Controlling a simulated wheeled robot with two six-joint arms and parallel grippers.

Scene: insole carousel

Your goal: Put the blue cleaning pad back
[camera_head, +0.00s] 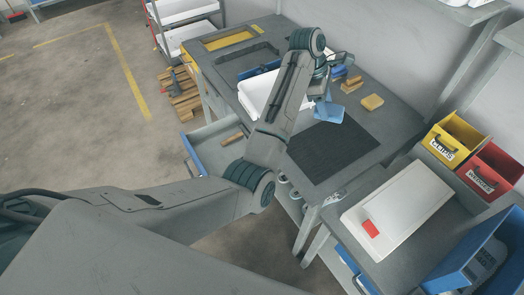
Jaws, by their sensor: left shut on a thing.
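The blue cleaning pad (328,111) appears as a flat blue piece below my left gripper, over the grey workbench (395,115). My left gripper (328,92) is at the end of the arm reaching across the bench, and it is shut on the blue pad. The wrist partly hides the fingers and the pad's upper part. The pad looks held just above or at the back edge of a black mat (325,150); I cannot tell whether it touches. My right gripper is not in view.
A yellow pad (372,102) and a wooden-looking block (351,85) lie to the right of the gripper. A white tray (256,95) is partly behind my arm. Yellow (447,147) and red (485,182) bins stand at right. An open drawer (205,155) sticks out at left.

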